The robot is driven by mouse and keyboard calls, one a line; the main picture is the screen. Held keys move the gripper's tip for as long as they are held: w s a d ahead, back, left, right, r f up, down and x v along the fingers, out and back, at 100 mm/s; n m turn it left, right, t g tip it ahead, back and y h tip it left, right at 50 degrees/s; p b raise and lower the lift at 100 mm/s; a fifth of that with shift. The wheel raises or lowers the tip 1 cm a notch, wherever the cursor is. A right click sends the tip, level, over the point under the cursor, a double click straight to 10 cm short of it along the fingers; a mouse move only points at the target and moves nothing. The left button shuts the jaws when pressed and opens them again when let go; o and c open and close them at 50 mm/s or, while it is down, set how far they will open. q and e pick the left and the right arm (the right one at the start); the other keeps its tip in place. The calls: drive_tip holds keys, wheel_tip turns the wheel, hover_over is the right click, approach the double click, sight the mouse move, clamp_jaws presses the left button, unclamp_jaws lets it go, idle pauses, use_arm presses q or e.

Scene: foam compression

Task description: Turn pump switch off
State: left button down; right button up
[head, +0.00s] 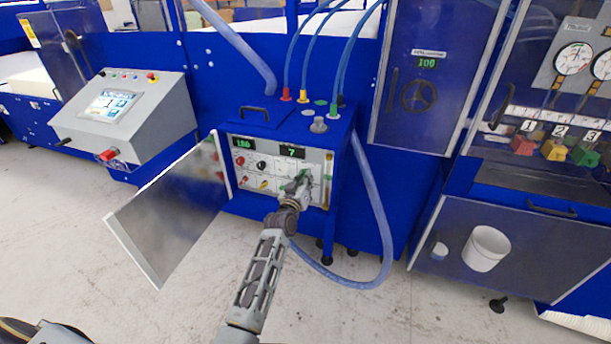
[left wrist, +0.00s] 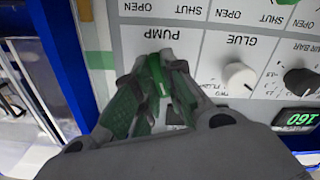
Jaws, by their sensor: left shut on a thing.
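The pump switch (left wrist: 156,76) is a green piece below the upside-down PUMP label in the left wrist view. It sits on the light control panel (head: 240,170) of a blue box. My left gripper (head: 299,181) reaches the right part of this panel. In the left wrist view my left gripper (left wrist: 152,92) has its fingers closed around the switch, and they cover much of it. The switch's exact position is hard to tell. A white GLUE knob (left wrist: 238,76) is beside the gripper. My right gripper is not in view.
The box's door (head: 178,212) stands open to the left of the panel. A blue hose (head: 378,225) loops down at the right of the box. A grey console (head: 118,108) stands at the left. Bare floor lies in front.

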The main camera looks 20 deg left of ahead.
use_arm(q)
drive_tip(key=shift+n+p, duration=0.35)
drive_tip(key=shift+n, duration=0.75)
drive_tip(key=c, duration=1.5)
unclamp_jaws()
drive_tip(key=shift+s, duration=0.1)
drive_tip(key=s, duration=1.1)
drive_tip(key=shift+s+a, duration=0.2)
drive_tip(key=shift+s, duration=0.15)
